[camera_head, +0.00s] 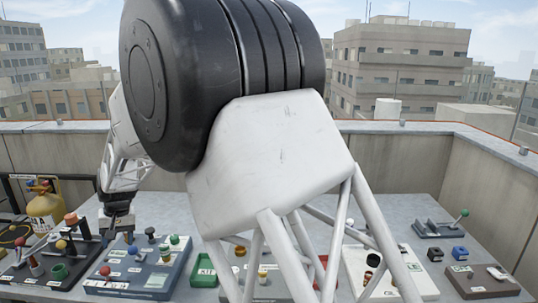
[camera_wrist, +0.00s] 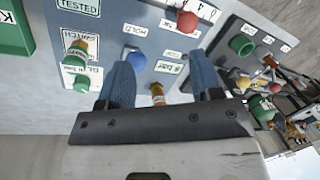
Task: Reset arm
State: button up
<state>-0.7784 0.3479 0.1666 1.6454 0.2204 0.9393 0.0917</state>
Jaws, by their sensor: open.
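My gripper (camera_head: 120,236) hangs at the left over the bench in the head view, above the back-left part of a blue-grey control panel (camera_head: 120,291). In the wrist view my gripper (camera_wrist: 163,68) shows two blue fingers, spread apart with nothing clearly held. A small orange-topped part (camera_wrist: 157,91) appears between them; I cannot tell its depth. My large arm links hide the middle of the head view.
A darker panel (camera_head: 45,272) with coloured controls stands at the left, near a yellow cylinder (camera_head: 44,208). Parapet walls (camera_head: 485,180) edge the rooftop.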

jog(key=s+d+r+m+t, duration=0.15)
jog(key=d+r, duration=0.35)
jog(key=d, duration=0.8)
jog(key=s+d+r+m, duration=0.15)
jog(key=d+r, duration=0.25)
jog(key=d, duration=0.9)
jog(key=s+d+r+t, duration=0.1)
jog(key=s+d+r, duration=0.3)
jog(key=d, duration=0.9)
jog(key=s+d+f+m+t+h, duration=0.1)
jog(key=s+d+f+m+h, duration=0.1)
jog(key=s+d, duration=2.2)
jog(key=shift+d+m, duration=0.7)
jog(key=shift+m, duration=0.1)
jog(key=shift+w+f, duration=0.1)
